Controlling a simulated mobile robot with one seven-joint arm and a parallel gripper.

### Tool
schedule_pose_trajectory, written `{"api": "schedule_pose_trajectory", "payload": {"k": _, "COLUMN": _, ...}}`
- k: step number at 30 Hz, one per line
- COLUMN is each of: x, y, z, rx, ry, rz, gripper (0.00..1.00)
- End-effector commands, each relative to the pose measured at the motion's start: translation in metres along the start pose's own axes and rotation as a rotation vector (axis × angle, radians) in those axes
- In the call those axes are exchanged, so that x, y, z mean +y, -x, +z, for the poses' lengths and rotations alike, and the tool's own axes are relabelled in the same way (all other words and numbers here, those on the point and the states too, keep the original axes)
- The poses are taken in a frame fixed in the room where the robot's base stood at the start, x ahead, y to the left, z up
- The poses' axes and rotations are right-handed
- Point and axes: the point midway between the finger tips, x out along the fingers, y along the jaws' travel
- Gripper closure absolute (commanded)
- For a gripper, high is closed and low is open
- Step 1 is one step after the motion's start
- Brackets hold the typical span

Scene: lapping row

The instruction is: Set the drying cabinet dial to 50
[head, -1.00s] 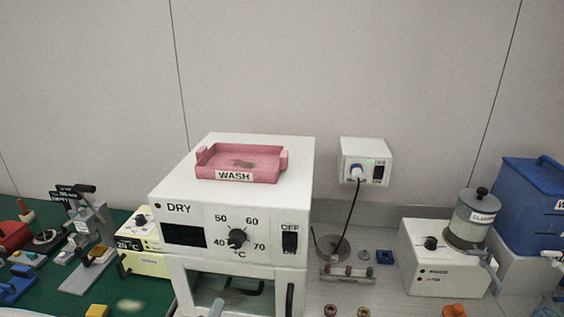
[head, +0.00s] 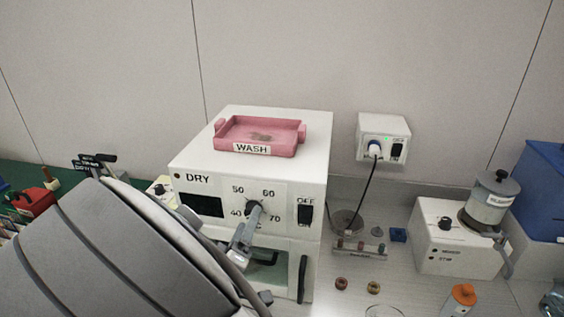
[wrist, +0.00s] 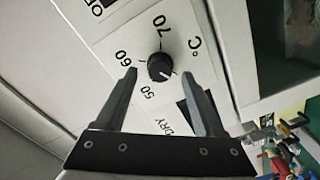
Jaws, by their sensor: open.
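The drying cabinet (head: 318,150) is a white box marked DRY, with a dial panel, an OFF/ON switch (head: 305,214) and a windowed door below. In the wrist view its black dial knob (wrist: 161,67) sits among the marks 50, 60 and 70. The knob's white line points down-right, away from 50 and towards the right finger; the 40 mark is hidden there. My gripper (wrist: 160,73) is open, with one finger on each side of the knob; contact cannot be told. In the head view my gripper (head: 253,214) partly covers the dial.
A pink WASH tray (head: 285,146) stands on the cabinet. A wall outlet box (head: 383,138) with a black cord is to the right. A white machine with a canister (head: 440,250) stands further right. My arm covers the left foreground.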

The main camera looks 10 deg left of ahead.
Motion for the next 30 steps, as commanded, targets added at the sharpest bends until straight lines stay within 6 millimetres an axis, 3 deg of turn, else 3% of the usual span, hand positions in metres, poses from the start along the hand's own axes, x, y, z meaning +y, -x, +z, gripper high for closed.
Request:
{"api": "schedule_pose_trajectory", "payload": {"k": 6, "x": 0.0002, "y": -0.0146, "z": 0.0003, "rx": 0.000, "ry": 0.001, "rz": 0.000, "gripper": 0.30}}
{"api": "schedule_pose_trajectory", "payload": {"k": 14, "x": 0.0000, "y": -0.0153, "z": 0.0001, "rx": 0.000, "ry": 0.000, "rz": 0.000, "gripper": 0.30}}
{"api": "schedule_pose_trajectory", "payload": {"k": 25, "x": 0.0000, "y": -0.0150, "z": 0.0001, "rx": 0.000, "ry": 0.000, "rz": 0.000, "gripper": 0.96}}
{"api": "schedule_pose_trajectory", "payload": {"k": 26, "x": 0.0000, "y": -0.0150, "z": 0.0001, "rx": 0.000, "ry": 0.000, "rz": 0.000, "gripper": 1.00}}
{"api": "schedule_pose_trajectory", "payload": {"k": 30, "x": 0.0000, "y": -0.0150, "z": 0.0001, "rx": 0.000, "ry": 0.000, "rz": 0.000, "gripper": 1.00}}
